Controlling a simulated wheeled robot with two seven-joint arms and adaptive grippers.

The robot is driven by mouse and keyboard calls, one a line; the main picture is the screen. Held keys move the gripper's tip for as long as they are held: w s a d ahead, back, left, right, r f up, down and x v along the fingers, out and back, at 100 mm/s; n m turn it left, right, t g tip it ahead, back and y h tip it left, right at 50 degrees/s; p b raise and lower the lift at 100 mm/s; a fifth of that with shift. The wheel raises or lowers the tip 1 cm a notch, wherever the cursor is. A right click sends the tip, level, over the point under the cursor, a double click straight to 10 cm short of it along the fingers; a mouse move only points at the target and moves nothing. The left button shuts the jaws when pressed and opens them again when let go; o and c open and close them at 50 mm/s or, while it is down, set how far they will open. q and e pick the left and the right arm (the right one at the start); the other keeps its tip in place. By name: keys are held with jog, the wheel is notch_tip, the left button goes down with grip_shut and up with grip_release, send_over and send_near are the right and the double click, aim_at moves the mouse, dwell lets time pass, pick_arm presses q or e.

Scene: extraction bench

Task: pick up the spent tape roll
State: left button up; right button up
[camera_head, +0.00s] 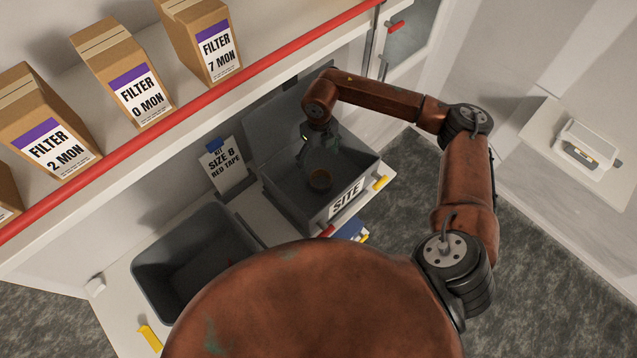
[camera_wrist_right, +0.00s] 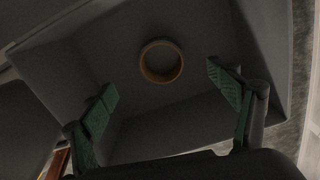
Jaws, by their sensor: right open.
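The tape roll (camera_head: 320,179) is a small brownish ring lying on the floor of the grey bin marked SITE (camera_head: 286,198). In the right wrist view the tape roll (camera_wrist_right: 161,61) is an orange-brown ring with an empty middle, seen between and beyond the fingertips. My right gripper (camera_head: 319,143) is over the bin, above the roll and apart from it. In the right wrist view its two green-padded fingers (camera_wrist_right: 162,84) are spread wide with nothing between them. My left gripper is not in view.
A second grey bin (camera_head: 160,290) stands at left, with a sign reading SIZE 8 RED TAPE (camera_head: 226,167) between the bins. Filter boxes (camera_head: 125,72) stand on a red-edged shelf (camera_head: 200,112) above. A white side table (camera_head: 590,185) is at right.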

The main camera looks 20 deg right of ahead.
notch_tip(320, 180, down, 3)
jog(key=b, duration=0.2)
send_over(320, 184)
jog(key=shift+w+d+f, duration=0.1)
jog(key=shift+f, duration=1.15)
jog(key=shift+w+d+f, duration=0.1)
jog(key=shift+f, duration=1.15)
jog(key=f, duration=0.1)
jog(key=f+p, duration=0.1)
jog(key=f, duration=0.1)
jog(key=shift+s+a+f, duration=0.15)
jog(key=shift+s+f, duration=0.05)
jog(key=shift+f, duration=0.05)
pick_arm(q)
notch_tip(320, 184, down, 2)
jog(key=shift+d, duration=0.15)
pick_arm(e)
jog(key=shift+f, duration=0.4)
jog(key=shift+c, duration=0.4)
jog(key=c, duration=1)
